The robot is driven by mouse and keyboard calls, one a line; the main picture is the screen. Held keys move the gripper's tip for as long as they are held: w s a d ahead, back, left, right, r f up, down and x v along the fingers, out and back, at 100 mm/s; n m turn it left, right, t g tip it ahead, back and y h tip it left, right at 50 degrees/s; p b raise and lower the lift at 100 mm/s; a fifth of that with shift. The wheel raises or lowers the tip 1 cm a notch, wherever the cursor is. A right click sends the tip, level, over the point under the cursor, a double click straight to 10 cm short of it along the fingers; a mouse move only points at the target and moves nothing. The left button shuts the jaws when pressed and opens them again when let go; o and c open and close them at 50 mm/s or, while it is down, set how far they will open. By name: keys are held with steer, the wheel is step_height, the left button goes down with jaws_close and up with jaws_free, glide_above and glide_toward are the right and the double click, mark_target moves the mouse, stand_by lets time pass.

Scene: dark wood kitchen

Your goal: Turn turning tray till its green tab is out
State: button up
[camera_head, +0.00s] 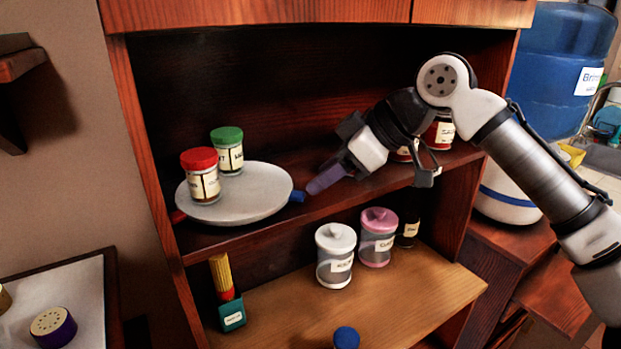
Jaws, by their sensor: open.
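The turning tray (262,205) is a pale grey round disc on the cabinet's middle shelf. A blue tab (297,196) sticks out at its right edge. A red tab (178,216) shows at its left edge. No green tab shows; the back of the rim is partly hidden. A red-lidded jar (202,182) and a green-lidded jar (229,158) stand upright on the tray. My gripper (318,183), with purple fingers, is open and empty just right of the blue tab; I cannot tell whether they touch.
Red jars (440,132) stand at the shelf's right end, behind my arm. Below are a white-lidded canister (336,262), a pink-lidded canister (377,245) and a green box (232,315). Cabinet side walls bound the shelf. The shelf front right of the tray is clear.

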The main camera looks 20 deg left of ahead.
mark_target(299, 194)
steer(key=shift+p+x, duration=0.3)
steer(key=shift+x, duration=1.7)
steer(key=shift+c, duration=0.4)
jaws_close()
